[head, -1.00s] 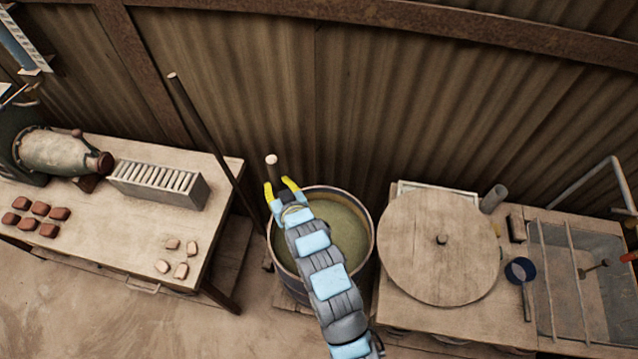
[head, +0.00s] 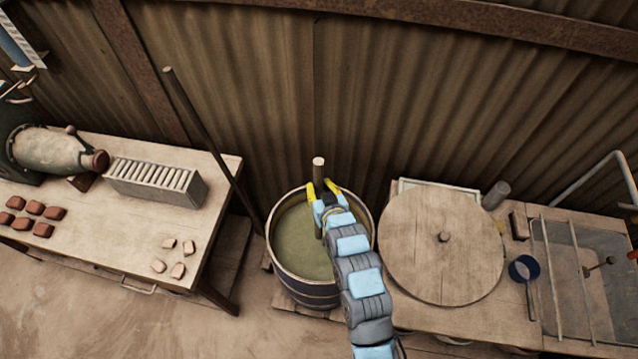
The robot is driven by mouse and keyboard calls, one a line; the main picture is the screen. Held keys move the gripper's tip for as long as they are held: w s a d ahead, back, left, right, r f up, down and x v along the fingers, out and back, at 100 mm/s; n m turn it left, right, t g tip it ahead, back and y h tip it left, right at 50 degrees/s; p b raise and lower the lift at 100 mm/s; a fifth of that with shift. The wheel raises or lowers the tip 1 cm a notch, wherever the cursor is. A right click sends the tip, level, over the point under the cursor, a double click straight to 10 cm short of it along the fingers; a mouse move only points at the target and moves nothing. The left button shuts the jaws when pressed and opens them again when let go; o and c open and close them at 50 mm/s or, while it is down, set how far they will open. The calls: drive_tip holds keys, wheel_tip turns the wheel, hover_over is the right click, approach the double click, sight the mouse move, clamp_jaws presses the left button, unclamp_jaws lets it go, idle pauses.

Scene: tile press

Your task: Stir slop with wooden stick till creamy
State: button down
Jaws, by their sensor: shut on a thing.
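A round barrel (head: 300,292) stands on the floor between the two tables. It holds greenish-brown slop (head: 297,248). My gripper (head: 321,192) is over the far right part of the barrel. Its yellow fingers are shut on the wooden stick (head: 318,172), which stands roughly upright, its pale top above the fingers. The lower end of the stick is hidden behind my gripper or in the slop, so I cannot tell how deep it reaches. The slop surface looks even from here.
A table (head: 218,190) on the left carries a machine (head: 55,150), a slotted block (head: 155,185) and small tiles. A round wooden disc (head: 440,262) and a blue-rimmed scoop (head: 524,268) are on the right bench. A dark pole (head: 210,145) leans on the corrugated wall behind.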

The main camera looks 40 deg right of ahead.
wheel_tip(320, 180, down, 17)
drive_tip(key=b, duration=0.8)
idle(0.5)
idle(0.3)
